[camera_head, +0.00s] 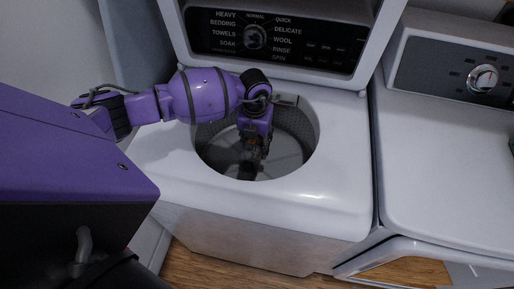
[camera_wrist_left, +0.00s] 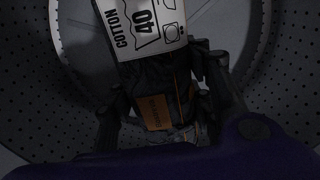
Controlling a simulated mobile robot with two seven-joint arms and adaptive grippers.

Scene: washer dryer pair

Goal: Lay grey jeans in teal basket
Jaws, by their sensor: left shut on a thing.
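My left gripper (camera_head: 252,160) reaches down through the round opening of the top-loading washer (camera_head: 290,195). In the left wrist view my left gripper (camera_wrist_left: 163,88) is shut on dark grey cloth, which looks like the grey jeans (camera_wrist_left: 150,82). The cloth has an orange-brown patch (camera_wrist_left: 155,113), and a white care tag (camera_wrist_left: 144,28) reading "COTTON 40" stands above it. The jeans lie between the fingers, inside the perforated drum; their full extent is hidden. I cannot make them out clearly in the head view.
The opening's rim (camera_head: 316,150) surrounds my left wrist. The raised lid and control panel (camera_head: 290,35) stand behind it. A white dryer (camera_head: 450,170) stands close on the right, with its front door (camera_head: 425,250) open. Wooden floor (camera_head: 235,268) shows in front.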

